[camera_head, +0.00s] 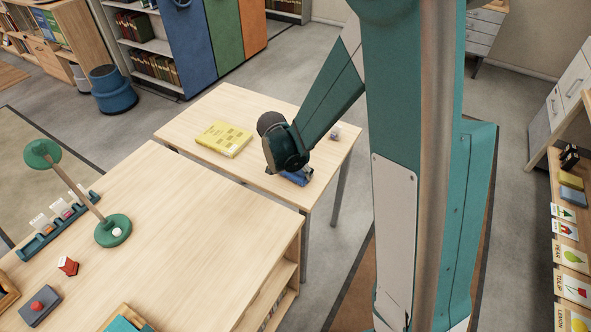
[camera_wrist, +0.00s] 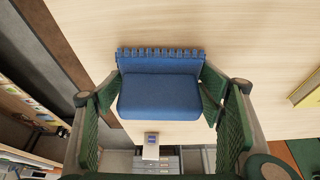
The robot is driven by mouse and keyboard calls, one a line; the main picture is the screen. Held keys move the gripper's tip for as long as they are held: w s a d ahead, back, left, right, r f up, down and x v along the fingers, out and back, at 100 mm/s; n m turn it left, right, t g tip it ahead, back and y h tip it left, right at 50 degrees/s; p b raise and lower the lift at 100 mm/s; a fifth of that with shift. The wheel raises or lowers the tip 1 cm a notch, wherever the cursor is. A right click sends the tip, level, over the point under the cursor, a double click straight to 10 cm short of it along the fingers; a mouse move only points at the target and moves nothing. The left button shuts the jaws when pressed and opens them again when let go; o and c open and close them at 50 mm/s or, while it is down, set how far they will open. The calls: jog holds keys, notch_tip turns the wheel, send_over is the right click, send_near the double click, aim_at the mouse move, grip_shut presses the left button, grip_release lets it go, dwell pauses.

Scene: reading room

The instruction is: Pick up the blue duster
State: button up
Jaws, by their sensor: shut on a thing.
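The blue duster (camera_wrist: 160,95) lies between the two green finger pads of my gripper (camera_wrist: 160,100) in the wrist view, with a ribbed strip along its far edge. The pads press on its left and right ends. In the head view only a bit of the duster (camera_head: 297,178) shows beneath my gripper (camera_head: 291,172), at the near edge of the smaller wooden table (camera_head: 190,130). My gripper is shut on the duster. I cannot tell whether the duster touches the tabletop. My wrist hides much of it in the head view.
A yellow book (camera_head: 224,139) lies left of my gripper, and a small grey object (camera_head: 335,133) lies to its right. The small table's far left is clear.

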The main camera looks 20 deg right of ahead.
jog(key=shift+r+p, duration=1.05)
jog(key=shift+r, duration=3.8)
